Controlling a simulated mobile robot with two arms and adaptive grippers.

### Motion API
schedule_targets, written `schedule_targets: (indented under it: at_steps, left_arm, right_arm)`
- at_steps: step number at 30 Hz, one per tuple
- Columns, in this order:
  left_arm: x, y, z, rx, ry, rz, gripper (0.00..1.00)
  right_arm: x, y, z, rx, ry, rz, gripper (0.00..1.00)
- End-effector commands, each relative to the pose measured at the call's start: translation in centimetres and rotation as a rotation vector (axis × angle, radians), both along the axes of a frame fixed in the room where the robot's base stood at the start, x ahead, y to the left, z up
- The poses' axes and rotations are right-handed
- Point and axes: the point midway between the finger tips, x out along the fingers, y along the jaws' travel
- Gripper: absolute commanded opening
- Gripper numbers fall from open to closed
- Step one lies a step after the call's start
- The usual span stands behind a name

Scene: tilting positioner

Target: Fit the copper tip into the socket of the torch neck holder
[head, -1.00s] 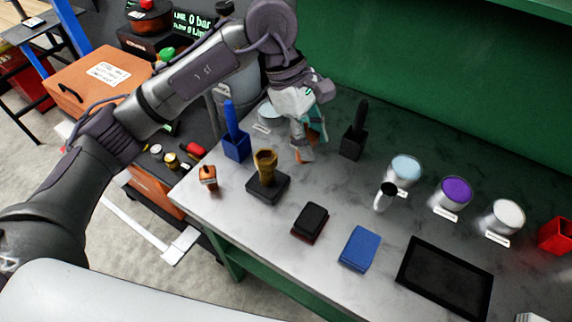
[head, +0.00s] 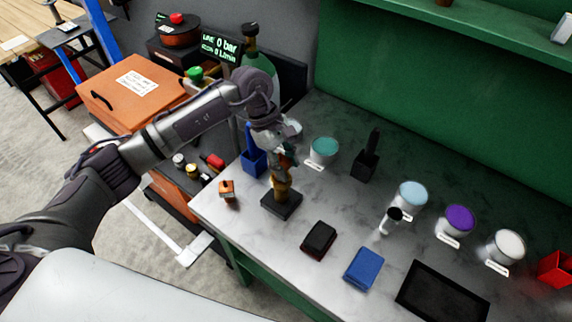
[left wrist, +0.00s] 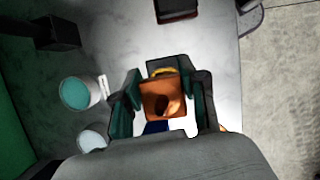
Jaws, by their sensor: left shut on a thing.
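The torch neck holder is a black square base (head: 282,204) with a brass socket (head: 280,187) standing on it, on the bench near its left end. My left gripper (head: 284,161) is directly over the socket, pointing down. In the left wrist view the left gripper (left wrist: 163,101) is shut on the copper tip (left wrist: 160,99), an orange-brown piece with a dark hole. A yellow rim of the socket shows just past the tip. The tip's lower end is hidden, so I cannot tell whether it touches or enters the socket. My right gripper is not in view.
A small orange block (head: 227,191) stands left of the holder. A blue box with an upright handle (head: 253,163) is close behind. A teal-topped tub (head: 323,150) and black box (head: 365,167) stand to the right. Black (head: 318,239) and blue (head: 362,268) pads lie in front.

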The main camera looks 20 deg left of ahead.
Motion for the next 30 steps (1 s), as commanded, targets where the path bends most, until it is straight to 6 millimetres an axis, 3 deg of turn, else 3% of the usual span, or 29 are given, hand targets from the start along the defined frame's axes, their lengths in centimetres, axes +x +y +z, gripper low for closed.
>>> schedule_targets:
  at_steps: [1, 4, 17, 18, 21, 23, 30]
  left_arm:
    - [-0.1, -0.1, -0.3, -0.001, 0.004, 0.002, 0.00]
    - [0.0, -0.1, -1.5, -0.001, 0.002, 0.001, 0.00]
    - [0.0, -0.1, -2.5, -0.001, -0.002, 0.000, 0.00]
    - [0.0, 0.0, -2.6, 0.001, 0.000, 0.000, 0.44]
    - [0.0, -0.1, -2.4, 0.000, 0.000, 0.000, 0.60]
    - [0.0, -0.1, -2.4, 0.000, 0.000, 0.000, 0.68]
    - [0.0, -0.1, -2.4, 0.000, 0.000, 0.000, 0.68]
  right_arm:
    - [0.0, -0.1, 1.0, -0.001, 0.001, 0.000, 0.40]
    - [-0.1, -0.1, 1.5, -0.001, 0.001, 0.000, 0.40]
    - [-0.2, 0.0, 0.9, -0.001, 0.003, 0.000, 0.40]
    - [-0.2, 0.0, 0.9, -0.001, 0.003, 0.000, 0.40]
    - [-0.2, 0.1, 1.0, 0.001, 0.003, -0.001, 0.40]
    - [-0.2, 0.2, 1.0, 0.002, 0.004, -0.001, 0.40]
    - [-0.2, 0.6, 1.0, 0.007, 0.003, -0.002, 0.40]
